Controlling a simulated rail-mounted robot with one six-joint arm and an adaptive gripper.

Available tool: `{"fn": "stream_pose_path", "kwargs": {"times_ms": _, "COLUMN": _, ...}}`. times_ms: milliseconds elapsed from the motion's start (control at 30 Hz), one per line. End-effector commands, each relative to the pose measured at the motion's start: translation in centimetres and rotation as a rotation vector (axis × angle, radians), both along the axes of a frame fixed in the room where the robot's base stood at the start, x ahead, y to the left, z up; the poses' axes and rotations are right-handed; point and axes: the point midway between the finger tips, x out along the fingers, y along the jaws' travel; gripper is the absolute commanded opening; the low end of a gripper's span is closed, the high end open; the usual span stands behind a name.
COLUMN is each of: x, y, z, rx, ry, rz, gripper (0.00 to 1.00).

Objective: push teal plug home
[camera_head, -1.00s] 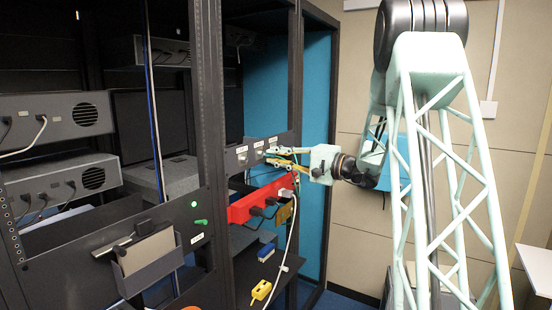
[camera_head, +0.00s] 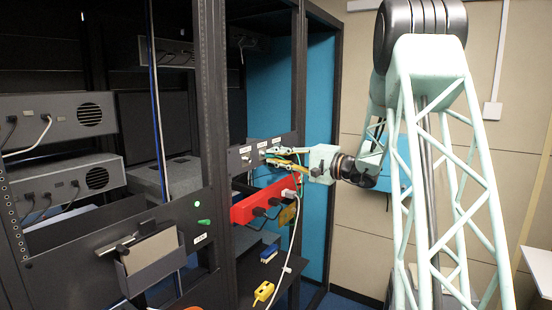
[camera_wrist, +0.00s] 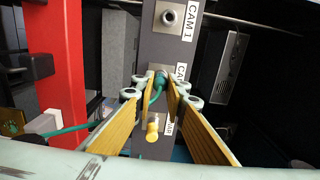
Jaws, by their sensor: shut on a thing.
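The teal plug (camera_wrist: 160,79) is in the wrist view, between my fingertips at the middle socket of a grey panel (camera_wrist: 155,50). Its teal cable (camera_wrist: 70,129) runs down and off to the left. My gripper (camera_wrist: 162,84) is shut on the plug, its tan-sided fingers on either side of it. The fingers partly cover the plug and socket, so how deep the plug sits cannot be told. In the head view my gripper (camera_head: 272,157) is at the right end of the same labelled panel (camera_head: 247,155).
A red power strip (camera_head: 262,203) with dark plugs and a white cable is just below the panel; it stands left in the wrist view (camera_wrist: 62,70). A yellow plug (camera_wrist: 152,130) sits on the panel below the teal one. A CAM 1 socket (camera_wrist: 168,16) is above, empty.

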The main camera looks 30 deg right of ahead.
Motion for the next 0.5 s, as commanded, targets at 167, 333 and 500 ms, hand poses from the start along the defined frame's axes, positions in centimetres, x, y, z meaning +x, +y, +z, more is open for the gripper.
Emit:
{"fn": "stream_pose_path", "kwargs": {"times_ms": 167, "x": 0.25, "y": 0.15, "z": -0.01, "rx": 0.0, "ry": 0.0, "rz": 0.0, "gripper": 0.02}}
{"fn": "stream_pose_path", "kwargs": {"times_ms": 333, "x": 0.3, "y": 0.18, "z": 0.02, "rx": 0.0, "ry": 0.0, "rz": 0.0, "gripper": 0.21}}
{"fn": "stream_pose_path", "kwargs": {"times_ms": 500, "x": 0.3, "y": 0.18, "z": 0.02, "rx": 0.0, "ry": 0.0, "rz": 0.0, "gripper": 0.28}}
